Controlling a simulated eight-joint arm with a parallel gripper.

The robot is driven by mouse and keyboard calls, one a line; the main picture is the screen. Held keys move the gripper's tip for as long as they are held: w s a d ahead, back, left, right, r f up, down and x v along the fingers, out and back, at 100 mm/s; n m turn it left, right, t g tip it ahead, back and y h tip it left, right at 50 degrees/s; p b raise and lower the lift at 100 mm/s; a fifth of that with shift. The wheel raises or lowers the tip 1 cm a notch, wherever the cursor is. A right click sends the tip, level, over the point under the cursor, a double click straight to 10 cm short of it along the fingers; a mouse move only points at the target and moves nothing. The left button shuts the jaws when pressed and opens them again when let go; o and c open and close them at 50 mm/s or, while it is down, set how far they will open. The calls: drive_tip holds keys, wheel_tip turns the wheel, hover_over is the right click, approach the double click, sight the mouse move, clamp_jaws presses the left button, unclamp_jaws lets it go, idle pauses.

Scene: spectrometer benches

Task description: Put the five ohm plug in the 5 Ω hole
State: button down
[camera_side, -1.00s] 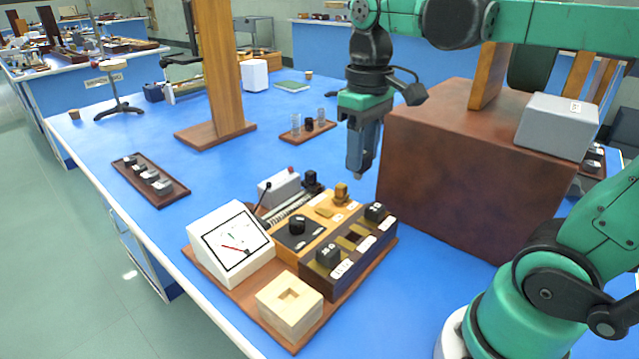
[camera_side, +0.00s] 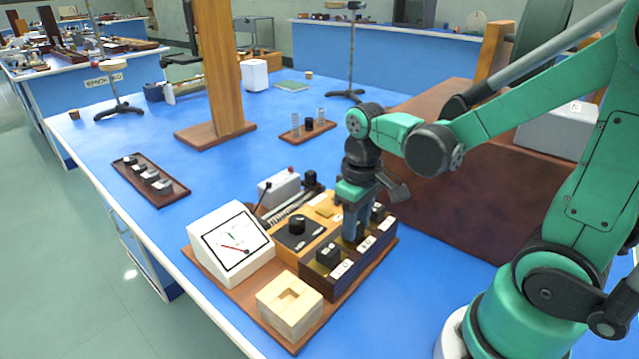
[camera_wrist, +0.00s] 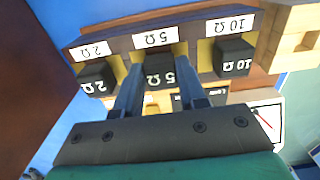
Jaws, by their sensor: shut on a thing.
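My gripper (camera_side: 353,236) is shut on the black five ohm plug (camera_wrist: 159,74), marked 5 Ω, in the wrist view. A finger is on each side of it. The plug is at the middle place of the dark resistance block (camera_side: 347,283), behind the 5 Ω label (camera_wrist: 156,37). It looks about level with its neighbours, but the hole is hidden and I cannot tell how deep it sits. The 2 Ω plug (camera_wrist: 97,78) and the 10 Ω plug (camera_wrist: 234,57) stand on either side. In the side view my fingers hide the held plug.
The block shares a wooden board with a white meter (camera_side: 230,243), a dial box (camera_side: 297,233) and a pale wooden block (camera_side: 290,308). A big brown box (camera_side: 450,200) stands close on the right. A tray of dark pieces (camera_side: 150,180) lies left. Blue table is clear between.

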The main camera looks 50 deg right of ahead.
drive_tip(key=shift+f, duration=0.15)
drive_tip(key=c, duration=0.5)
unclamp_jaws()
wheel_tip(320, 180, up, 12)
drive_tip(key=w+a+f+t, duration=0.1)
drive_tip(key=a+f+t, duration=0.3)
drive_tip(key=t, duration=0.3)
drive_tip(key=shift+f, duration=0.5)
